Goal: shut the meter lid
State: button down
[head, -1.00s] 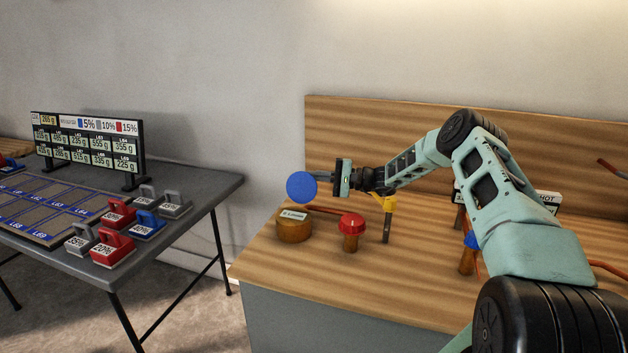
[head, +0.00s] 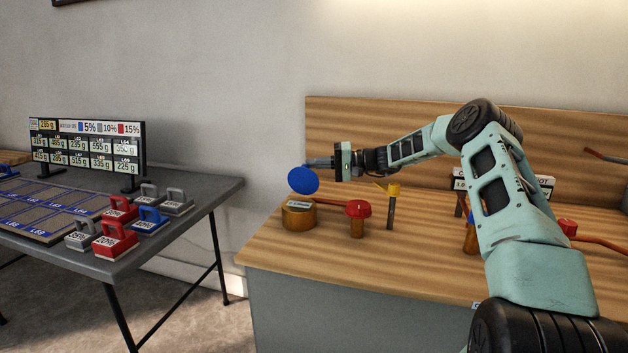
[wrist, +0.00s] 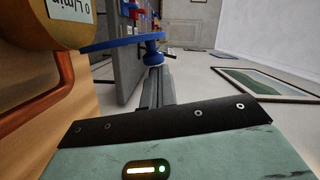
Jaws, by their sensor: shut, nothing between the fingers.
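The meter (head: 299,217) is a round brass body with a pale label on top, near the left front of the wooden bench. Its blue disc lid (head: 303,181) stands open and tilted above the body. My gripper (head: 308,163) is shut and empty, its fingers pointing left at the lid's upper edge. In the wrist view the lid (wrist: 110,43) shows nearly edge-on beside the brass body (wrist: 30,25), labelled 0 L/min. The shut fingers (wrist: 155,80) reach toward a blue part near the lid; whether they touch is unclear.
A red-capped valve (head: 358,209) and a yellow-handled valve (head: 392,189) stand right of the meter. A grey table (head: 180,230) with weights and a display board (head: 87,142) is at left. Bare bench top (head: 330,255) lies in front of the meter.

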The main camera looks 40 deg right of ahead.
aim_at(305, 170)
jog(key=s+a+n+b, duration=0.1)
jog(key=b, duration=0.2)
jog(key=s+a+n+h+b, duration=0.1)
jog(key=n+b, duration=0.1)
jog(key=b, duration=0.1)
jog(key=shift+a+f, duration=0.25)
jog(key=shift+f, duration=0.05)
jog(key=s+a+n+b, duration=0.1)
jog(key=b, duration=0.2)
jog(key=s+a+n+h+b, duration=0.1)
jog(key=n+b, duration=0.1)
jog(key=b, duration=0.2)
jog(key=shift+a+f+b, duration=0.2)
jog(key=shift+f+b, duration=0.1)
jog(key=a+b, duration=0.1)
jog(key=b, duration=0.1)
jog(key=s+a+f+b, duration=0.1)
jog(key=b, duration=0.2)
jog(key=shift+s+n, duration=0.3)
jog(key=s+a+f+b, duration=0.1)
jog(key=b, duration=0.3)
jog(key=shift+a+f+b, duration=0.25)
jog(key=shift+f+b, duration=0.1)
jog(key=shift+b, duration=0.05)
jog(key=shift+s+a+f+n+h+b, duration=0.25)
jog(key=shift+n+h+b, duration=0.2)
jog(key=shift+b, duration=0.65)
jog(key=shift+r, duration=0.1)
